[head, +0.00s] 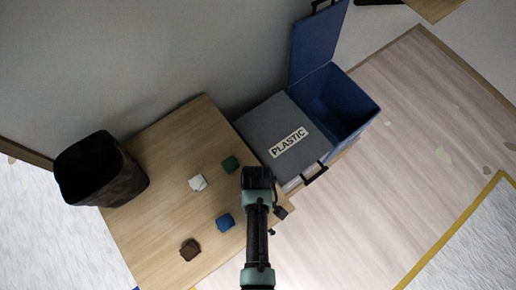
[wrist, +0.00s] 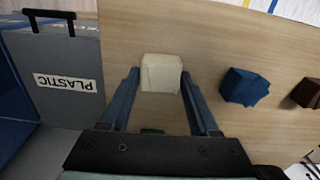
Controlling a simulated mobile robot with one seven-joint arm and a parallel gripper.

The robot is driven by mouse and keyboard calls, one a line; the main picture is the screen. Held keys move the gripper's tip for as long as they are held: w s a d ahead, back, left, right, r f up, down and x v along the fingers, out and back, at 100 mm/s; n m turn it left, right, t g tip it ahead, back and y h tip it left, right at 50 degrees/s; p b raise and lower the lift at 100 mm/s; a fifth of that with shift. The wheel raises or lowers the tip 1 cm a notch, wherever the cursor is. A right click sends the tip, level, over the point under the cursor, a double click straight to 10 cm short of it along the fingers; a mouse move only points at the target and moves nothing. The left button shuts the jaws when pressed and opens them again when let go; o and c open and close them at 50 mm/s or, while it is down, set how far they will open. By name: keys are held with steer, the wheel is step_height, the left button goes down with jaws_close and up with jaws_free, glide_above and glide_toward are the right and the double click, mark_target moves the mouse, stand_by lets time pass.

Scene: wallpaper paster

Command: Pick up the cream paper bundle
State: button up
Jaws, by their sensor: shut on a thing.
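The cream paper bundle (wrist: 161,73) is a small pale block in the wrist view. It sits between the tips of my gripper (wrist: 161,80), which is shut on it, one finger at each side. I cannot tell whether it touches the table or is just above it. In the head view my gripper is seen from above, hidden under the dark end of my arm near the table's right edge; the cream bundle is hidden there too.
A wooden table (head: 150,140) holds green (head: 230,163), white (head: 198,183), blue (head: 225,222) and brown (head: 189,250) pieces. A grey-lidded PLASTIC bin (head: 283,125) and an open blue bin (head: 340,98) stand right. A black basket (head: 100,170) stands left.

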steer(key=c, duration=0.4)
steer(key=shift+c, duration=0.2)
